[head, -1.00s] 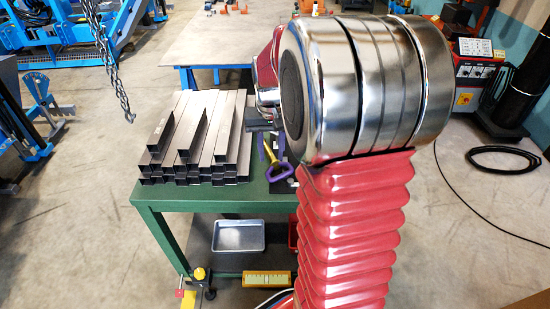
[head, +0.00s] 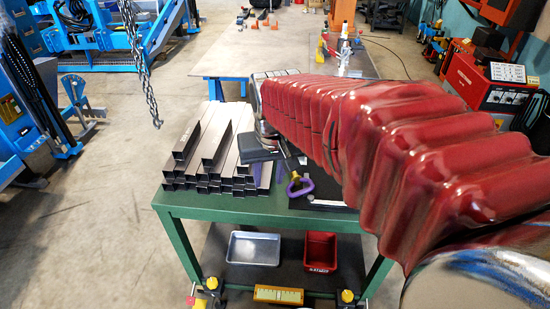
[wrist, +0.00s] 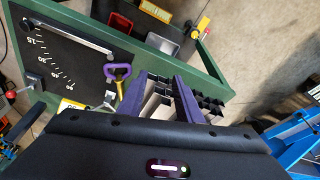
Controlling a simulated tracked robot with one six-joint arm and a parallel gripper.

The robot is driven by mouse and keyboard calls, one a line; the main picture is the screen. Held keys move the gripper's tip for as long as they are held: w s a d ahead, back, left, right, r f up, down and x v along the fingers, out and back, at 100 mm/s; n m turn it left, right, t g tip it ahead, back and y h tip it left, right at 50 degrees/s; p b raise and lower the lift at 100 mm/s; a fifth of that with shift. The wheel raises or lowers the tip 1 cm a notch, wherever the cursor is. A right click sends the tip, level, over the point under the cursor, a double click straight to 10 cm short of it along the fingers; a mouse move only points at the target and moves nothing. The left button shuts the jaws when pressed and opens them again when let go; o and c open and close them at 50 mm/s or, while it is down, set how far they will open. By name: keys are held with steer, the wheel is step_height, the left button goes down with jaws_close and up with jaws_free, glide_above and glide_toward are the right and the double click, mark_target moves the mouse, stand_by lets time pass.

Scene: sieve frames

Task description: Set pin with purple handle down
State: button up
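The pin (head: 301,186) has a purple ring handle and a yellow shaft.
Stacked metal tubes (head: 205,157) fill the table's left side. A black board with white scale marks (wrist: 60,55) lies beside the pin. On the lower shelf are a silver tray (head: 253,248) and a red bin (head: 320,252). A chain (head: 136,55) hangs at the upper left.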

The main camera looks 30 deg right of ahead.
steer(key=s+a+r+n+t, duration=0.2)
steer(key=s+a+n, duration=0.1)
steer(key=s+a, duration=0.6)
steer(key=shift+s+a+t+y, duration=0.35)
steer(key=shift+s+t+y, duration=0.05)
steer(key=shift+s, duration=0.4)
